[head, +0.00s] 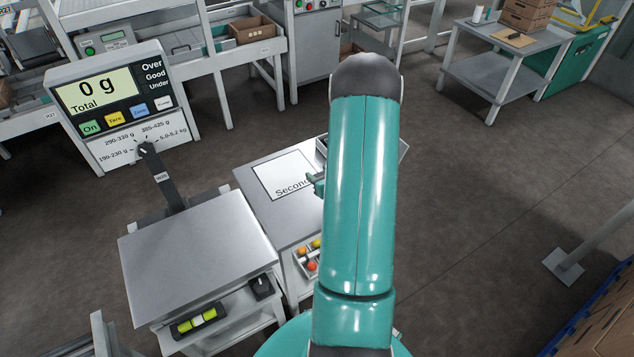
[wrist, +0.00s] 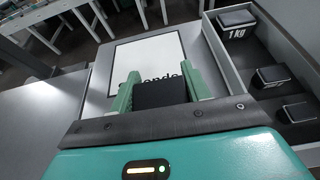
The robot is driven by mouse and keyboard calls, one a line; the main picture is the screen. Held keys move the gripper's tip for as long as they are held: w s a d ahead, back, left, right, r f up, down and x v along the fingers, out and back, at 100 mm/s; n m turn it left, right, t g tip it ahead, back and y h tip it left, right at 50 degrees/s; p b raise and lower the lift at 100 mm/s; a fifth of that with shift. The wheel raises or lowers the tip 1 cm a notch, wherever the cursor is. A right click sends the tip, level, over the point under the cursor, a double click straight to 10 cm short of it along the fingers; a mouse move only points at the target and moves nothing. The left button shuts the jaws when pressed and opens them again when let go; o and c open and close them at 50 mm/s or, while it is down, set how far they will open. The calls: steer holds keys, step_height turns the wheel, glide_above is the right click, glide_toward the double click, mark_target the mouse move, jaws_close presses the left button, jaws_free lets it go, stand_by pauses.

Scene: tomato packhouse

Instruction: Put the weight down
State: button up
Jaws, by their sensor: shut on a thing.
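My gripper (wrist: 162,75) has its green fingers closed on a dark block-shaped weight (wrist: 160,96) in the wrist view. No marking on this weight is readable from here. It appears in front of the white sheet (wrist: 148,58) and covers part of the sheet's lettering; I cannot tell whether it touches the surface. In the head view the sheet (head: 283,172) reads "Second..." and lies on a grey table (head: 258,212). My arm hides the weight there, and only a bit of the gripper (head: 316,184) shows beside it.
A tray (wrist: 222,62) right of the sheet holds a 1 KG weight (wrist: 237,22) and smaller dark weights (wrist: 272,76). The scale platform (head: 195,255) is bare and its display (head: 97,88) reads 0 g.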

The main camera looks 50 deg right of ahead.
steer(key=w+f, duration=0.1)
steer(key=w+d+f, duration=0.1)
steer(key=f, duration=0.1)
steer(key=w+d+f, duration=0.1)
steer(key=f, duration=0.1)
steer(key=shift+w+d, duration=0.1)
steer(key=shift+d, duration=0.1)
steer(key=shift+w+d+f, duration=0.15)
steer(key=shift+f, duration=1.6)
steer(key=shift+f, duration=0.15)
steer(key=o, duration=1.5)
